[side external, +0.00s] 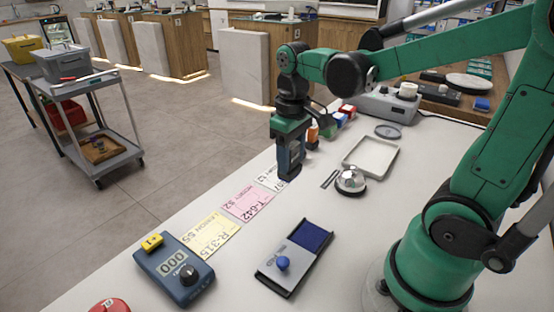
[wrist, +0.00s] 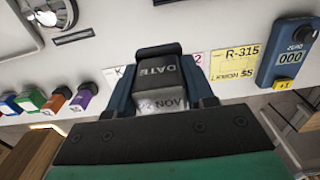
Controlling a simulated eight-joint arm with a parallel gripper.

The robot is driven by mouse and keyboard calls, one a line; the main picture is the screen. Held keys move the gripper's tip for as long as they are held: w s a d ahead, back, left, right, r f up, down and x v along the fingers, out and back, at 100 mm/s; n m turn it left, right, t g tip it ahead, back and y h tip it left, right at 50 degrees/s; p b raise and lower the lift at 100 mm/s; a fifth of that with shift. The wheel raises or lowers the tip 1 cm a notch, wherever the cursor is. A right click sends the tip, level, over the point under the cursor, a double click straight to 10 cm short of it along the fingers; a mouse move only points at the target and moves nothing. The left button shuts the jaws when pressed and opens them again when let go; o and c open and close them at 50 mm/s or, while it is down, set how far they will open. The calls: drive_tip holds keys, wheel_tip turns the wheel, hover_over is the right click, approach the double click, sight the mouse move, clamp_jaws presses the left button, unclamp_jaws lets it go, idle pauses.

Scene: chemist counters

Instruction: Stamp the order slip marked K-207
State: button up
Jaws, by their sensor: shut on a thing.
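My gripper (side external: 290,168) is shut on a dark date stamp (wrist: 158,80), which reads DATE and NOV in the wrist view. A white slip (side external: 270,181) lies on the counter by the gripper, partly hidden by it; only part of its marking shows, ending in 07. Its edge with a K shows left of the stamp in the wrist view (wrist: 119,75). The stamp is over or beside this slip; I cannot tell whether it touches. The pink slip T-642 (side external: 246,203) and yellow slip R-315 (side external: 213,233) lie nearer the camera. An ink pad (side external: 311,236) shows blue.
A blue device (side external: 174,270) reading 000 stands at the front left, with a yellow +1 tag. A bell (side external: 350,180) and a shallow tray (side external: 385,143) are right of the gripper. Several coloured stamps, one green (wrist: 32,100), stand behind it.

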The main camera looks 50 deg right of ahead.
drive_tip(key=w+d+f, duration=0.3)
drive_tip(key=w+d, duration=0.6)
drive_tip(key=shift+a+f, duration=0.2)
drive_tip(key=shift+f, duration=2.7)
drive_tip(key=shift+f, duration=0.55)
drive_tip(key=shift+r, duration=0.1)
wheel_tip(320, 180, up, 7)
idle(0.3)
